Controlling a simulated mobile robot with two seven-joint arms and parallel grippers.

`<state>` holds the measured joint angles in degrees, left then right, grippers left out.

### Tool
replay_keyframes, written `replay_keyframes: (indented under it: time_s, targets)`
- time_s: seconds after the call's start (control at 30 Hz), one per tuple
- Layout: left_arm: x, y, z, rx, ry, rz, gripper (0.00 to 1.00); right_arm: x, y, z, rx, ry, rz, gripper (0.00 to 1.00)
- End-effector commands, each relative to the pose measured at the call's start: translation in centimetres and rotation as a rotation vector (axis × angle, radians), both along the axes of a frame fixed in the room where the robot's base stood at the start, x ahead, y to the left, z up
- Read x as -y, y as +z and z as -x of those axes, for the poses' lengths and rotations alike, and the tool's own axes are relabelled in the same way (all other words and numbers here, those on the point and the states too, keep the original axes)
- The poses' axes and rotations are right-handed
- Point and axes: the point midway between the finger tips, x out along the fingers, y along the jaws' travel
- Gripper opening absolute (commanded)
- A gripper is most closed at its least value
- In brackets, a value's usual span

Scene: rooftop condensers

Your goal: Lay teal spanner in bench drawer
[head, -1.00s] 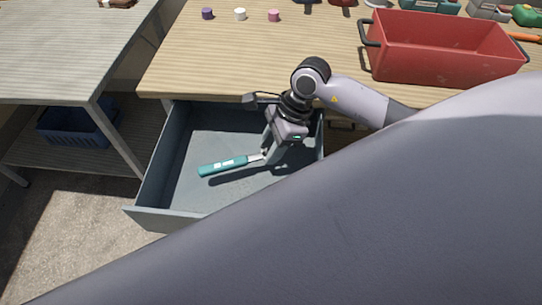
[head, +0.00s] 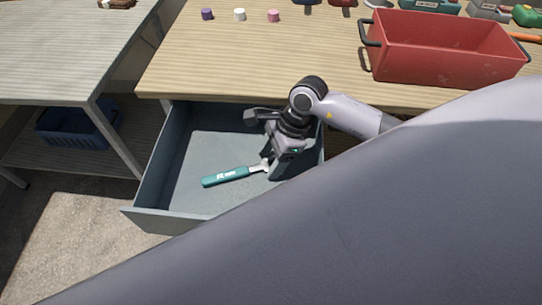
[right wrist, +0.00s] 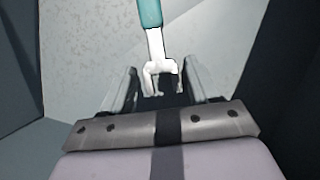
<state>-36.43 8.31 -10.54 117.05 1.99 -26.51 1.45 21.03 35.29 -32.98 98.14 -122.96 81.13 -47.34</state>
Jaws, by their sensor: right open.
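The teal spanner (head: 228,177) lies in the open bench drawer (head: 165,207), its handle pointing left and its metal jaw end close to my right gripper (head: 269,172). In the right wrist view the spanner (right wrist: 154,40) has its open metal end between the spread fingers of my right gripper (right wrist: 160,90), with a gap on each side. My right gripper is open and reaches down into the drawer. Whether the spanner rests fully flat on the drawer floor is hard to tell. My left gripper is not in view.
A red bin (head: 440,55) stands on the wooden bench (head: 230,65) above the drawer. Purple, white and pink caps (head: 273,16) sit at the back. A grey table (head: 60,60) stands left, with a blue crate (head: 75,125) below. My arm link hides the lower right.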

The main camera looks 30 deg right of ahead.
Motion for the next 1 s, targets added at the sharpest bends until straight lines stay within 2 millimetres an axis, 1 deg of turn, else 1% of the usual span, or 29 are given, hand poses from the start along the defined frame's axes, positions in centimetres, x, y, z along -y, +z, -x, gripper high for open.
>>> replay_keyframes:
  time_s: [0.07,0.17,0.27,0.5,0.63,0.8,1.0]
  targets:
    - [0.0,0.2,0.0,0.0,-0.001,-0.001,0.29,0.0,0.3,0.0,0.0,0.0,0.0,0.61]
    - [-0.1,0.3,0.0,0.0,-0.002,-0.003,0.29,0.5,1.2,0.0,0.002,-0.001,0.003,0.61]
    - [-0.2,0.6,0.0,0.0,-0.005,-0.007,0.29,1.2,2.9,0.1,0.005,-0.001,0.004,0.61]
    - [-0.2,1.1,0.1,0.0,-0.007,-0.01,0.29,3.1,7.8,0.5,0.005,-0.001,0.003,0.61]
    - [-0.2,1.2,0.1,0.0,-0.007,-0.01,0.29,3.9,9.7,0.7,0.002,-0.001,0.003,0.61]
    - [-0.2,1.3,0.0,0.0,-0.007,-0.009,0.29,4.4,11.1,0.9,0.001,0.001,0.0,0.61]
    - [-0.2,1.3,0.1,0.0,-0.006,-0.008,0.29,4.5,11.3,0.9,0.0,0.0,0.0,0.61]
